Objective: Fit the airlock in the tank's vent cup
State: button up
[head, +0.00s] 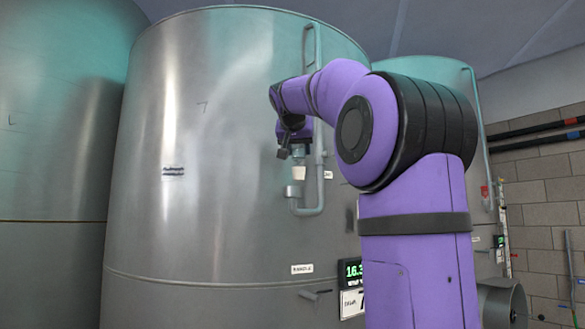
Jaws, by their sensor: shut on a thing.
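My gripper (292,148) is in front of the large steel tank (200,130), with its fingers pointing down. It is shut on the airlock (299,172), a small thing with a pale cream lower part and a clear greenish upper part. The airlock hangs roughly upright. The vent cup (292,191) is a small grey cup at the left end of a U-shaped pipe on the tank. The airlock's lower end shows just above the cup and slightly to its right, with a small gap in the picture. The depth between them cannot be told.
The vent pipe (321,165) runs up the tank wall close to the right of my gripper. A green-digit display (352,270) and a small valve handle (316,295) are lower on the tank. Other tanks stand left (55,120) and behind right.

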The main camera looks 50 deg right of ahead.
jog(key=shift+w+d+f, duration=0.5)
jog(key=shift+w+f, duration=0.15)
jog(key=shift+w, duration=0.15)
jog(key=shift+w+d+f, duration=0.45)
jog(key=shift+w+f, duration=0.25)
jog(key=shift+w, duration=0.05)
jog(key=shift+w+d+f, duration=0.5)
jog(key=shift+w+f, duration=0.15)
jog(key=shift+w, duration=0.15)
jog(key=shift+f, duration=0.2)
jog(key=o, duration=1)
jog(key=shift+r, duration=0.1)
jog(key=shift+a+r, duration=0.1)
jog(key=shift+r, duration=0.05)
jog(key=v, duration=1.1)
jog(key=shift+s+a+r, duration=0.15)
jog(key=shift+s+a, duration=0.1)
jog(key=shift+a, duration=0.05)
